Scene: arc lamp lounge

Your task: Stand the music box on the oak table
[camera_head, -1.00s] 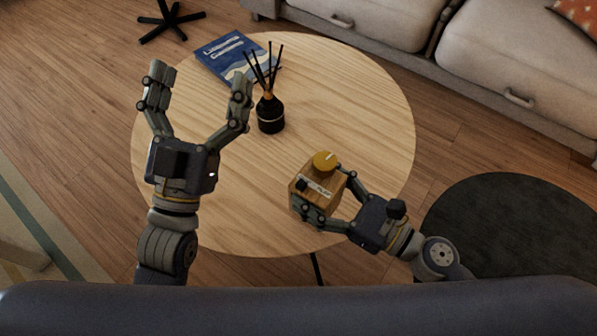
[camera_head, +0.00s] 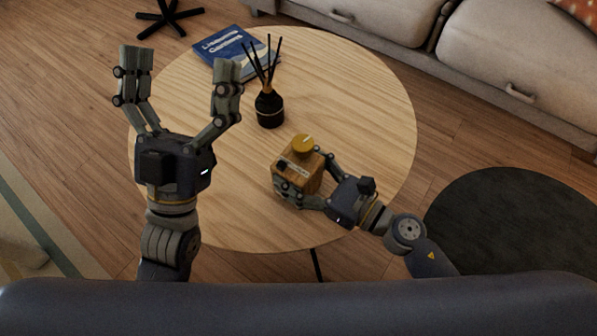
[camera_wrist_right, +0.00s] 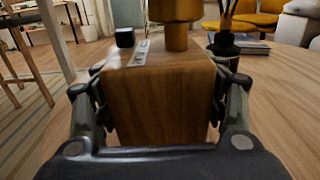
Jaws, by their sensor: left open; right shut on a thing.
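The music box (camera_head: 297,172) is a wooden block with a brass knob on top, a small dark piece and a pale label. My right gripper (camera_head: 308,184) is shut on it, one finger on each side. It looks upright, over the near right part of the round oak table (camera_head: 355,110). In the right wrist view the box (camera_wrist_right: 160,100) fills the middle between the fingers; whether its base touches the table is hidden. My left gripper (camera_head: 178,85) is open and empty, over the table's left side.
A black reed diffuser (camera_head: 269,108) stands near the table's middle, behind the box. A blue book (camera_head: 236,54) lies at the far edge. A grey sofa (camera_head: 500,60) stands beyond. The table's right side is clear. A dark round rug (camera_head: 515,230) lies at right.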

